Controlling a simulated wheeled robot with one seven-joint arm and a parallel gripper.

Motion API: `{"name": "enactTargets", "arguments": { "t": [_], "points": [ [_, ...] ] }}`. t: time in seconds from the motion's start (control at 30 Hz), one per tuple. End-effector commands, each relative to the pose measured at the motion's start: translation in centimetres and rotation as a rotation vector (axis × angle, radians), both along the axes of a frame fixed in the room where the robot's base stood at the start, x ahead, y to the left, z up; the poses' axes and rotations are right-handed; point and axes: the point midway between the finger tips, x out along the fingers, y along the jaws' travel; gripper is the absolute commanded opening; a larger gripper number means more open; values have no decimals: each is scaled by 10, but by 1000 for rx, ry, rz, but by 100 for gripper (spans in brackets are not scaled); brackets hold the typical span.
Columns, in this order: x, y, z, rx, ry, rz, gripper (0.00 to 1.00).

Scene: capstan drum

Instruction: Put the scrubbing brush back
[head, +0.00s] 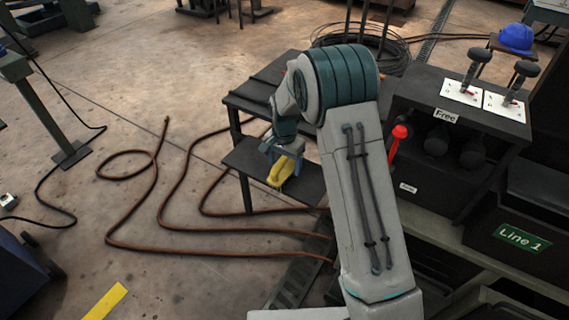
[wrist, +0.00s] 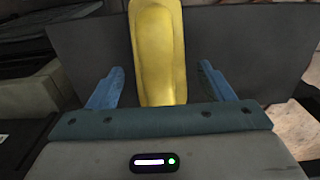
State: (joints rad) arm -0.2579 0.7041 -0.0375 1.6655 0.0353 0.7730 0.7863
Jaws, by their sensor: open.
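The scrubbing brush appears to be the long yellow piece (head: 278,174) at the dark lower shelf (head: 242,163) of the bench; its bristles cannot be made out. In the wrist view, the yellow brush (wrist: 158,50) lies between the two blue fingers of my gripper (wrist: 160,68), with a gap on each side. My gripper is open around its near end and does not grip it. In the head view, my gripper (head: 283,158) is at the brush, partly hidden by my arm. Whether the brush rests fully on the shelf cannot be told.
The dark bench top (head: 262,88) is above and behind the shelf. To the right, a cabinet (head: 455,100) carries black-knobbed levers, with a red-handled item (head: 398,138) at its side. A brown hose (head: 160,205) loops over the floor.

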Motion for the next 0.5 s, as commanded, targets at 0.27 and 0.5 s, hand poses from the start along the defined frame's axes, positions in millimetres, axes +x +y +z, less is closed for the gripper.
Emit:
{"name": "enactTargets", "arguments": {
  "t": [0.27, 0.5],
  "points": [
    [1, 0, 60, 1, -6, 0, 74],
    [1, 0, 102, 1, -3, 0, 74]
  ]
}}
